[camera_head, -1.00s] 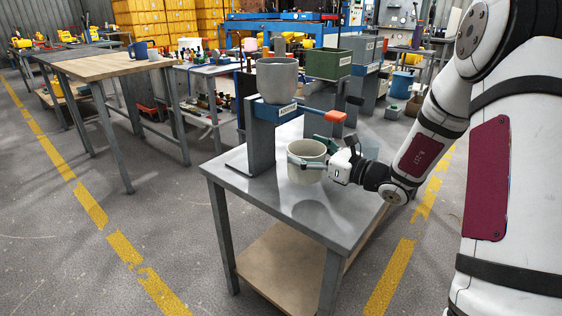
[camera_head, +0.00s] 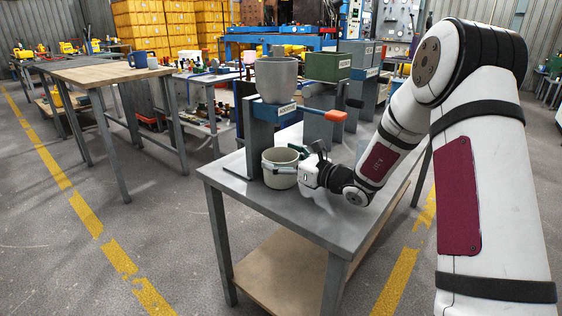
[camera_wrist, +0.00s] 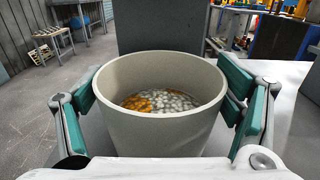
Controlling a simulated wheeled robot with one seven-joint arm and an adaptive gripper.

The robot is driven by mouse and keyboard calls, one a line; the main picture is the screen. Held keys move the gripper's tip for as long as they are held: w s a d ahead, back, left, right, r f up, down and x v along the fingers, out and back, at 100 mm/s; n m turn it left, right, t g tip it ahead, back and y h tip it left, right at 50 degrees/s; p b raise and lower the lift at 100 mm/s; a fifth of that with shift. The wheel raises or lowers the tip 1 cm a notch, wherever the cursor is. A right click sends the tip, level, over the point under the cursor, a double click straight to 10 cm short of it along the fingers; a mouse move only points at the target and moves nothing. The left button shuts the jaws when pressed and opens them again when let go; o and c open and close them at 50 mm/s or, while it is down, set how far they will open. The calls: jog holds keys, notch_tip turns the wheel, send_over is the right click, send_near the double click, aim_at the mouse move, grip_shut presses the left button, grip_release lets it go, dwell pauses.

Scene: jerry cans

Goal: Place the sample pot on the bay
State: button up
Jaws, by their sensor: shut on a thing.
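A cream pot (camera_head: 280,171), likely the sample pot, is gripped by my gripper (camera_head: 284,164). In the wrist view, the pot (camera_wrist: 160,128) is upright between the green finger pads and contains orange and whitish pieces. It is at the foot of a grey stand (camera_head: 256,142) on the metal bench, below and in front of a blue labelled bracket (camera_head: 270,110) holding a large grey vessel (camera_head: 276,78). I cannot tell whether its base touches the bench top. No separate marking of the bay is clear; the space under the bracket is partly hidden.
An orange-red lever (camera_head: 326,115) sticks out above my gripper. A second stand bears a green box (camera_head: 328,66) behind. The front of the metal bench (camera_head: 290,218) is clear. A wood-topped table (camera_head: 100,70) stands apart at left.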

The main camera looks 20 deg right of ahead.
jog(key=o, duration=1.3)
jog(key=shift+f, duration=0.15)
